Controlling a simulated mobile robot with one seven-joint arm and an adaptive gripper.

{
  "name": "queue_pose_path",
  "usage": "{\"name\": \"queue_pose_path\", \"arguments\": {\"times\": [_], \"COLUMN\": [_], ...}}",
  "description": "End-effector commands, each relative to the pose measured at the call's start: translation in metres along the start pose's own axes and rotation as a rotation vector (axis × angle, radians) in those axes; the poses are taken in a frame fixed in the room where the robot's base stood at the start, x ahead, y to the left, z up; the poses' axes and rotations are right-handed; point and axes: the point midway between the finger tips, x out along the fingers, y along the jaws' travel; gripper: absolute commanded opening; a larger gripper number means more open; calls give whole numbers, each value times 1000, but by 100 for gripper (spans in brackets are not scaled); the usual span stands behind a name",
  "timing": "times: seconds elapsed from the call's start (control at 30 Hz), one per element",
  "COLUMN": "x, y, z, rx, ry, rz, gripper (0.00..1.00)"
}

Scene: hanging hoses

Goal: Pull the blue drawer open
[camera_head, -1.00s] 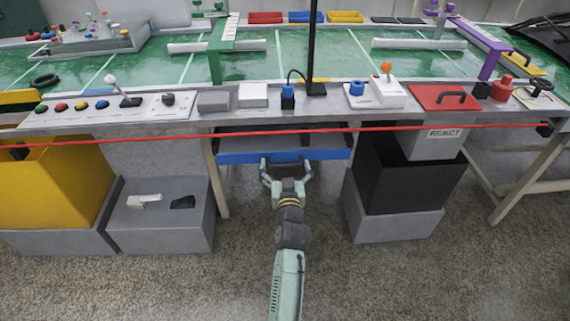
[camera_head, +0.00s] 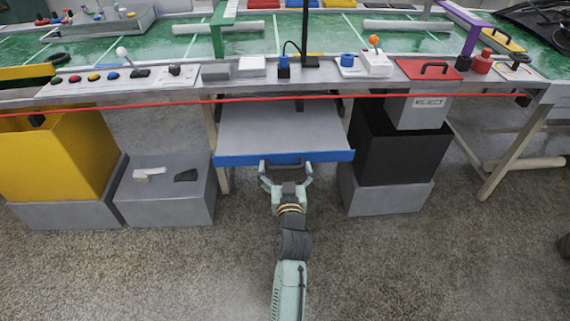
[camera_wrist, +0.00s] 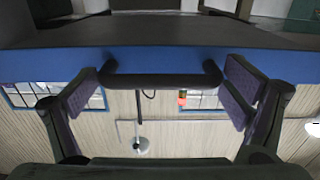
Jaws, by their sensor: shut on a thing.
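The blue drawer (camera_head: 230,160) sits under the green-topped workbench and is pulled out, with much of its grey inside (camera_head: 275,128) showing in the head view. Its dark bar handle (camera_head: 283,163) is on the middle of the blue front. My gripper (camera_head: 285,170) is at the handle, with one finger near each end of it. In the wrist view the dark handle (camera_wrist: 160,81) spans between the padded fingers of my gripper (camera_wrist: 168,97), below the blue front (camera_wrist: 160,62). My gripper is shut on the handle.
A red cord (camera_head: 150,106) runs across the bench front above the drawer. A yellow bin (camera_head: 60,150) stands on the left and a black bin (camera_head: 400,150) on the right, close to the drawer. The floor (camera_head: 400,265) in front is clear.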

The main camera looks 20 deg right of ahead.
Motion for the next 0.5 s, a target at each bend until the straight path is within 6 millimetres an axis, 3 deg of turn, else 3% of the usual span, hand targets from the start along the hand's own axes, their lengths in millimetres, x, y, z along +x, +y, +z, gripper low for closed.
{"name": "queue_pose_path", "arguments": {"times": [0.5], "x": [-7], "y": [-2], "z": [-2], "rx": [11], "ry": [4], "rz": [-5], "gripper": [44]}}
